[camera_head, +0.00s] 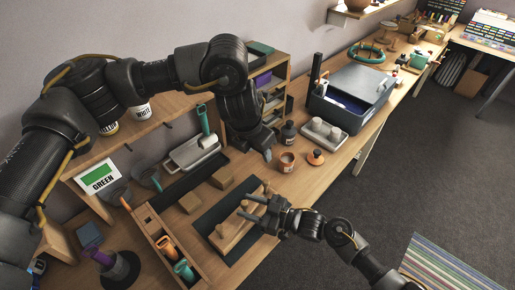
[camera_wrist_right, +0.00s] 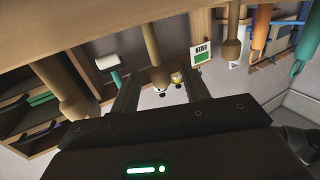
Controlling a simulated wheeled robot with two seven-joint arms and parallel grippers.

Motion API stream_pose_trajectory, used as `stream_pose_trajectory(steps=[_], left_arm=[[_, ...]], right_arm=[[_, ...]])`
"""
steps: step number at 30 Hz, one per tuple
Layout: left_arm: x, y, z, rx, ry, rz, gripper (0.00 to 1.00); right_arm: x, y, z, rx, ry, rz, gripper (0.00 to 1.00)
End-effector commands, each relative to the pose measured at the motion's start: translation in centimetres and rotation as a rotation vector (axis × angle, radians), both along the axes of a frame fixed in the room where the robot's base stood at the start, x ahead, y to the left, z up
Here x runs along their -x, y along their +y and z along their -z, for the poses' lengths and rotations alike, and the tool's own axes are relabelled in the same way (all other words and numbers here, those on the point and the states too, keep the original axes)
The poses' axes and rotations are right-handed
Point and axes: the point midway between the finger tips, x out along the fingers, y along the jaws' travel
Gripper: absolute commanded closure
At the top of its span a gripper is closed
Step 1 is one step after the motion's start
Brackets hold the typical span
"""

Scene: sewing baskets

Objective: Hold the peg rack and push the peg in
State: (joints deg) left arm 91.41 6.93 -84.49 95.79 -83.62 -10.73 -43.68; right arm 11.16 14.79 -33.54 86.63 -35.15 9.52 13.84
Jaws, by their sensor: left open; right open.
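The peg rack (camera_head: 226,241) is a wooden block with several upright pegs, standing on a dark green mat (camera_head: 205,217). My right gripper (camera_head: 248,206) reaches in from the right, open, with its fingers at the rack's pegs. In the right wrist view, which looks upside down, a wooden peg (camera_wrist_right: 151,45) shows between the two open fingers (camera_wrist_right: 160,92). Other pegs (camera_wrist_right: 62,90) show on either side. I cannot tell whether the fingers touch the peg. My left gripper (camera_head: 257,150) is open and empty, pointing down beyond the rack.
A green sign (camera_head: 97,178) stands at the back.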

Motion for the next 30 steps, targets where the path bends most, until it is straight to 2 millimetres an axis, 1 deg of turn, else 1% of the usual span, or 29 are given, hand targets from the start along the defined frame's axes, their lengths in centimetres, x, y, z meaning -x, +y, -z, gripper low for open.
stream_pose_trajectory(steps=[1, 6, 12, 16, 25, 30], left_arm=[[0.0, 0.0, 0.0, 0.0, 0.0, 0.0, 0.55], [0.0, 0.0, 0.0, 0.0, 0.0, 0.0, 0.55], [0.0, 0.0, 0.0, 0.0, 0.0, 0.0, 0.55], [0.0, 0.0, 0.0, 0.0, 0.0, 0.0, 0.55], [0.0, 0.0, -0.2, 0.0, 0.0, 0.0, 0.55], [0.0, 0.0, -0.7, 0.0, 0.0, 0.0, 0.55]], right_arm=[[0.4, -1.1, 0.0, 0.003, 0.0, 0.001, 0.54], [1.9, -4.5, -0.1, 0.004, 0.001, 0.0, 0.54], [3.1, -7.7, -0.4, 0.002, 0.0, 0.001, 0.54], [3.6, -8.8, -0.4, 0.002, 0.001, 0.001, 0.54], [4.0, -9.7, -0.6, 0.002, 0.001, 0.0, 0.54], [4.7, -11.3, -0.7, 0.003, 0.001, 0.001, 0.54]])
